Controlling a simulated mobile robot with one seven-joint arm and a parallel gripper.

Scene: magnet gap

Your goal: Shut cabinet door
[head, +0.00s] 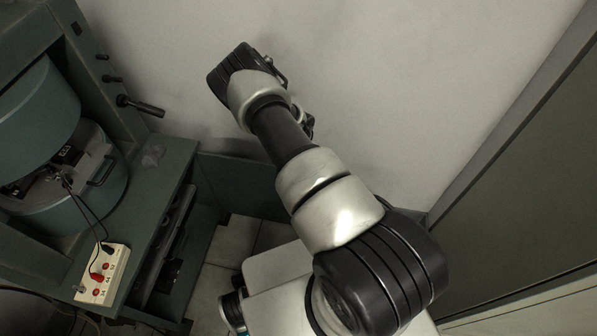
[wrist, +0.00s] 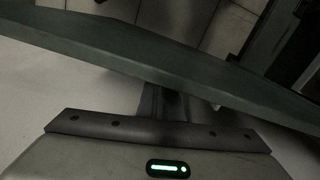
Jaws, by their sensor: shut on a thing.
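The green cabinet (head: 150,200) stands at the left in the head view, with its front open and dark shelves showing inside. Its door (head: 236,180) stands open, reaching from the cabinet's far corner to behind my arm. In the wrist view the door (wrist: 130,55) crosses as a long green panel seen from its edge. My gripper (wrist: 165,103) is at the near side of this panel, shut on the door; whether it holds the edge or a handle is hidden. In the head view my arm hides the gripper.
A white box with red knobs (head: 103,275) and cables sits on the cabinet top, beside a large round green machine (head: 40,110). A pale wall (head: 400,90) is behind my arm. A dark panel in a grey frame (head: 530,180) is at the right. Tiled floor (head: 225,240) shows before the cabinet.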

